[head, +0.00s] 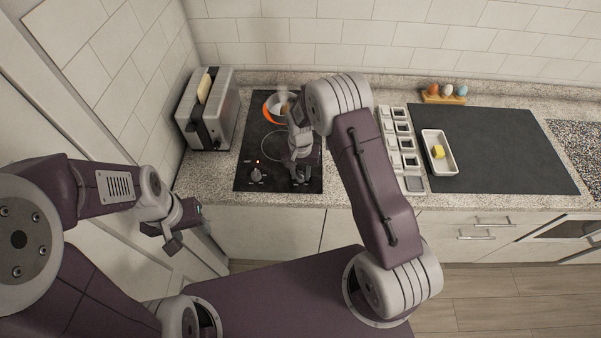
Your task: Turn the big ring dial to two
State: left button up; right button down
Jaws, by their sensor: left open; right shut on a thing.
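A black hob (243,182) is set in the counter, with two dials at its front. The left dial (256,175) is in plain view, with a small lit orange light just above it. My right gripper (299,174) points down at the front right of the hob and is shut on the right dial, which it mostly hides. The dial's setting cannot be read. Another ring outline shows partly behind my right gripper. My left gripper (172,238) is open and empty, low in front of the counter.
A toaster (211,112) with bread stands left of the hob. Several white square containers (407,144) line its right side. Beyond are a dark board (500,150), a white tray (447,167) with a yellow block, and an egg holder (443,98). My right arm crosses above the counter.

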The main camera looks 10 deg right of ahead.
aim_at(301, 174)
jog(key=shift+s+f, duration=0.2)
jog(key=shift+s, duration=0.1)
jog(key=c, duration=1)
grip_release()
jog(key=shift+c, duration=0.2)
jog(key=shift+w+r, duration=0.1)
jog(key=shift+w, duration=0.1)
jog(key=shift+r, duration=0.3)
notch_tip(301, 174, up, 8)
jog(key=shift+r+b, duration=0.25)
jog(key=shift+b, duration=0.25)
jog(key=shift+d+f, duration=0.1)
